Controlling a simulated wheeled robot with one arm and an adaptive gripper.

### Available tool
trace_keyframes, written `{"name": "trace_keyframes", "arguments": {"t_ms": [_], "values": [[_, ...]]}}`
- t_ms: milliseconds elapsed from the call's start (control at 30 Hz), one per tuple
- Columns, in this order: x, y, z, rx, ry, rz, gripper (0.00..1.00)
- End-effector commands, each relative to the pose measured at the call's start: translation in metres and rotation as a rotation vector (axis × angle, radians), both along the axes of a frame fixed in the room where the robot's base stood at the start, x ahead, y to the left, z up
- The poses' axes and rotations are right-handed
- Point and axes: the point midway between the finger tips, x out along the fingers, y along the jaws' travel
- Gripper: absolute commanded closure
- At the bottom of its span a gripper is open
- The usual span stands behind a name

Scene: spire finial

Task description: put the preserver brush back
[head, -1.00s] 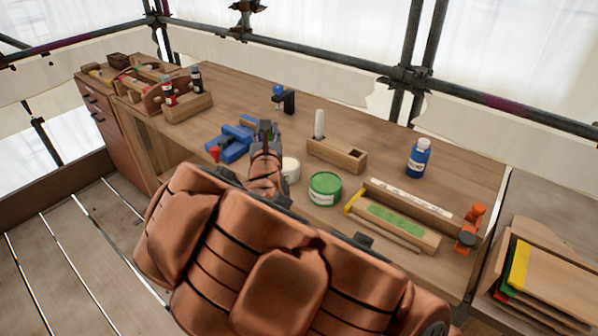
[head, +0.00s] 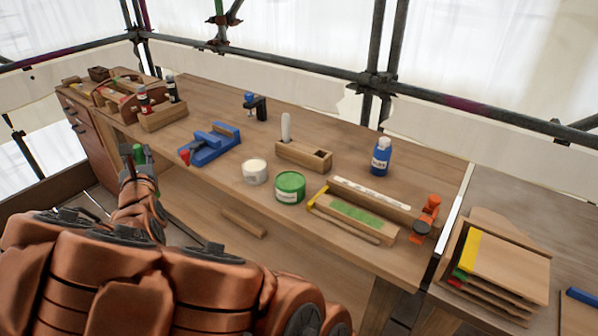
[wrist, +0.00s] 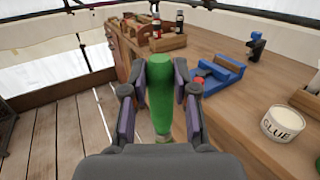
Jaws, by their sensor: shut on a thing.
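My gripper (head: 140,172) is shut on a green handle (wrist: 159,92), which stands roughly upright between the fingers in the wrist view. I take it to be the preserver brush; its lower end is hidden by the gripper. In the head view only its green top (head: 139,153) shows, in front of the bench's front edge. A wooden block (head: 292,154) on the bench holds one upright white handle (head: 286,128) at its left end and has an empty dark opening at its right end. The gripper is well left of this block.
A bottle rack (head: 163,117) stands at the left. Bench top behind the block is clear.

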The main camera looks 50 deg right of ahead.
Motion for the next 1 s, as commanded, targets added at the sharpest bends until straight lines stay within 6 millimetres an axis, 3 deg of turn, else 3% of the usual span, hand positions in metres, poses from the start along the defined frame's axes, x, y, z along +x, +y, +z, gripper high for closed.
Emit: {"name": "trace_keyframes", "arguments": {"t_ms": [33, 100, 467, 667, 1000], "values": [[0.0, -0.022, -0.002, 0.001, -0.006, -0.045, 1.0], [-0.001, -0.048, -0.001, -0.001, -0.008, -0.098, 1.0], [-0.027, -0.182, 0.004, -0.003, -0.013, -0.362, 1.0], [-0.052, -0.251, 0.008, 0.0, -0.014, -0.496, 1.0], [-0.112, -0.36, 0.011, 0.011, -0.006, -0.701, 1.0]]}}
